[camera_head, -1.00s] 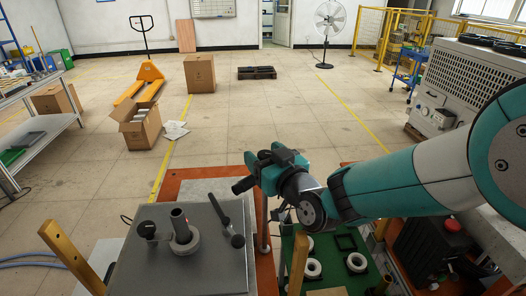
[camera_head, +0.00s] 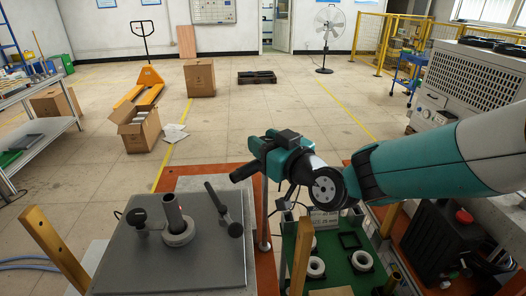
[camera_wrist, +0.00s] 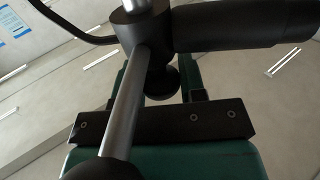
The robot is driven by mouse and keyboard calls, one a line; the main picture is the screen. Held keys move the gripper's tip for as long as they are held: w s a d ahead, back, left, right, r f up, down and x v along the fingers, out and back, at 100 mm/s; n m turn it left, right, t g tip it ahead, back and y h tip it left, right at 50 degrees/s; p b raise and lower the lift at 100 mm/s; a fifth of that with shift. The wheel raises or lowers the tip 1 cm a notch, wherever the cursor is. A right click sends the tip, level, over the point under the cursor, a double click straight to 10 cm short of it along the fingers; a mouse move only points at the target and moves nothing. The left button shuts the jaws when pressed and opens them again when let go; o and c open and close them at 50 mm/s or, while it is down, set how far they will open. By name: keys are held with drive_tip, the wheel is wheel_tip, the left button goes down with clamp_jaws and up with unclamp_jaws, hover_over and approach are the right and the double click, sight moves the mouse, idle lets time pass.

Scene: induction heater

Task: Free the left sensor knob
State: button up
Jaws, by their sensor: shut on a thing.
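My gripper (camera_head: 268,156) is in the head view above the right rear of the grey plate (camera_head: 125,265). It is shut. In the wrist view its dark fingers (camera_wrist: 158,90) stand on either side of a round black knob (camera_wrist: 160,84). The knob sits under a black hub (camera_wrist: 143,30) with a shiny metal rod (camera_wrist: 122,110) and a thick black cylinder (camera_wrist: 245,25). The exact contact of fingers and knob is partly hidden by the rod. On the plate stand another black knob (camera_head: 137,216) at left and a tilted black lever (camera_head: 222,207) at right.
An upright dark tube (camera_head: 172,210) stands in a pale ring (camera_head: 180,235) on the plate. Wooden posts (camera_head: 54,247) (camera_head: 300,258) flank it. A green surface (camera_head: 338,268) with several pale rings lies at right.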

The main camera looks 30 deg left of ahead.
drive_tip(key=o, duration=0.9)
drive_tip(key=shift+d, duration=0.1)
drive_tip(key=shift+d+f, duration=0.1)
drive_tip(key=shift+d, duration=0.2)
drive_tip(key=b+v, duration=0.9)
drive_tip(key=v, duration=0.7)
drive_tip(key=shift+s+d+r, duration=0.15)
drive_tip(key=shift+d+r, duration=0.05)
drive_tip(key=shift+d, duration=0.1)
